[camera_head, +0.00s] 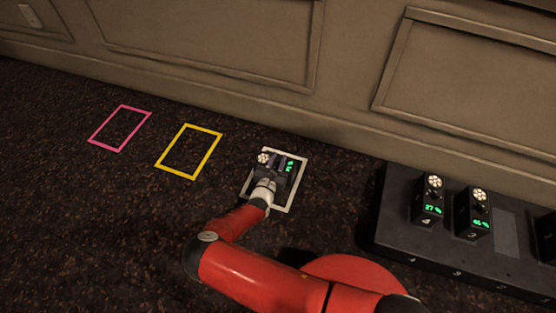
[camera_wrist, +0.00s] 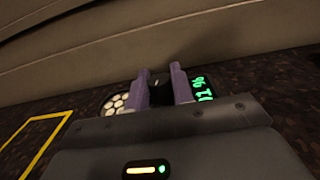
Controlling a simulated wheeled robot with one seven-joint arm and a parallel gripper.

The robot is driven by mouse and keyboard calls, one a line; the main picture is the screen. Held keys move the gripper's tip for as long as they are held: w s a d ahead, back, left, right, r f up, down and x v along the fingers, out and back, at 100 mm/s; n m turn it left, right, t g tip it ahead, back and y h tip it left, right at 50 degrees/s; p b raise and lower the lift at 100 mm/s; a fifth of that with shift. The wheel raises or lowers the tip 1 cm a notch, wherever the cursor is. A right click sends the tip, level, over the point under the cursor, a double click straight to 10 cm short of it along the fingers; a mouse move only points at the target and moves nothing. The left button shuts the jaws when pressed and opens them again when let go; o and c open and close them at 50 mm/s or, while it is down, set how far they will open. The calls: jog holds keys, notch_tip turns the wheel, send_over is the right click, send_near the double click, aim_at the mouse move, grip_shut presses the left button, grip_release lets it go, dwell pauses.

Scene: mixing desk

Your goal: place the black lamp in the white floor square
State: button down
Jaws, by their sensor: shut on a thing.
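The black lamp (camera_head: 288,164) is within the outline of the white floor square (camera_head: 298,186), near its far side. Its round white light is on the left and its green display on the right. My gripper (camera_head: 270,174) is over the lamp and shut on it. In the wrist view the two purple fingers (camera_wrist: 161,82) grip the lamp's middle, between the white light and the green display (camera_wrist: 202,89). The gripper hides part of the lamp and of the square. I cannot tell whether the lamp's base touches the floor.
A yellow square (camera_head: 212,152) and a pink square (camera_head: 137,127) lie empty to the left. A dark rack (camera_head: 390,225) at the right holds more black lamps (camera_head: 431,200). A panelled wall (camera_head: 220,60) stands behind. The carpet at the left is clear.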

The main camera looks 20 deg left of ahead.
jog(key=shift+f, duration=0.25)
jog(key=c, duration=1.1)
grip_release()
jog(key=shift+f, duration=0.2)
jog(key=s, duration=0.8)
jog(key=w+d+r+m+g+h+p, duration=0.15)
jog(key=d+r+m+g+h, duration=0.4)
jog(key=d+r+m, duration=0.75)
jog(key=d+r+m+g+h+p, duration=0.3)
jog(key=d+r+m+g, duration=0.6)
jog(key=r, duration=0.7)
jog(key=s+d+r+m+g+y+p, duration=0.1)
jog(key=s+d+r+m+y, duration=0.3)
jog(key=r, duration=0.5)
jog(key=s+d+r+m+g+y+p, duration=0.1)
jog(key=s+d+r+m+y+p, duration=0.2)
jog(key=s+d+r, duration=0.4)
jog(key=s+r+m+t, duration=0.1)
jog(key=s+r+m, duration=0.1)
jog(key=s+r, duration=0.1)
jog(key=s+r+m+t+y, duration=0.1)
jog(key=s+r+m, duration=0.1)
jog(key=s+r, duration=0.2)
jog(key=s+r+m+t+y, duration=0.1)
jog(key=s+r+m+t, duration=0.1)
jog(key=s+r, duration=0.1)
jog(key=shift+s+a+r+y+p, duration=0.1)
jog(key=shift+s+r+y+p, duration=0.15)
jog(key=shift+s+r+p, duration=0.1)
